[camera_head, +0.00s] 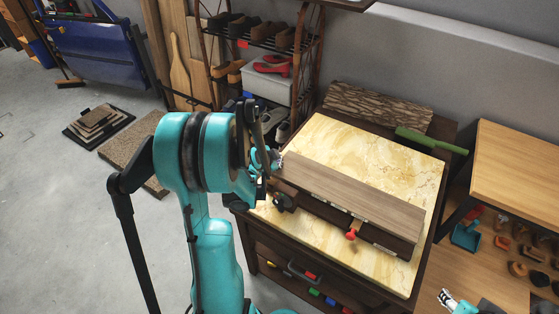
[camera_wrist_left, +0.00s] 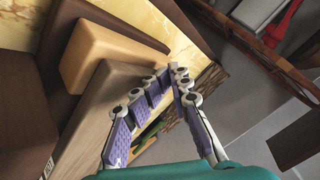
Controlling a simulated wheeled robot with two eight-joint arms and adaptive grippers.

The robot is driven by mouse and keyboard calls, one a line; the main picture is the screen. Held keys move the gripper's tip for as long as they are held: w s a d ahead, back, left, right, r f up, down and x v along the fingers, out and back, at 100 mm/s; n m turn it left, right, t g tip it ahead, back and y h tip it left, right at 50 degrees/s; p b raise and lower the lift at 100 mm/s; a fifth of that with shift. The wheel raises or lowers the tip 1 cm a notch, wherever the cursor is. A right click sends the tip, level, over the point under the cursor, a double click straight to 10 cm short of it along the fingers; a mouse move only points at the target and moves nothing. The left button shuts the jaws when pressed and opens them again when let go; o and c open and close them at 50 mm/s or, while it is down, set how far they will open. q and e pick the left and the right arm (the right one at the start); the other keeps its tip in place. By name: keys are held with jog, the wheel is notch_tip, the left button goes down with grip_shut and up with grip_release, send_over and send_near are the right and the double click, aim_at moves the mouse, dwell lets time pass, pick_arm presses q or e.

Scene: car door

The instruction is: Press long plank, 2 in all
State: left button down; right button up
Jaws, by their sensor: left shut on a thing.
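A long grey-brown plank (camera_head: 355,195) lies across the marble-patterned table top, along a darker long piece with a red knob (camera_head: 351,235). In the left wrist view the plank (camera_wrist_left: 98,110) runs beside a tan block (camera_wrist_left: 105,55). My left gripper (camera_head: 275,160) is at the plank's left end. In the left wrist view its purple-padded fingers (camera_wrist_left: 168,82) come close together at the tips by the plank's end, shut; the exact contact is hard to see. A white and teal tip at the bottom right looks like my right gripper (camera_head: 455,301), mostly cut off.
The table's marble top (camera_head: 330,135) has clear room behind the plank. A bark-textured board (camera_head: 378,107) and a green-handled tool (camera_head: 432,141) lie at its back. A shoe rack (camera_head: 265,45) stands behind left. A wooden bench (camera_head: 515,170) stands at right, with small tools below its top.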

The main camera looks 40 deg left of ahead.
pick_arm(q)
jog(key=shift+d+f, duration=0.2)
jog(key=shift+w+a+r+p, duration=0.1)
jog(key=shift+r+p, duration=0.45)
jog(key=shift+p, duration=0.05)
jog(key=shift+a+r+p, duration=0.1)
jog(key=shift+r+p, duration=0.55)
jog(key=shift+r, duration=0.3)
notch_tip(320, 180, up, 5)
jog(key=p, duration=0.3)
jog(key=shift+a+p, duration=0.15)
jog(key=shift+p, duration=0.25)
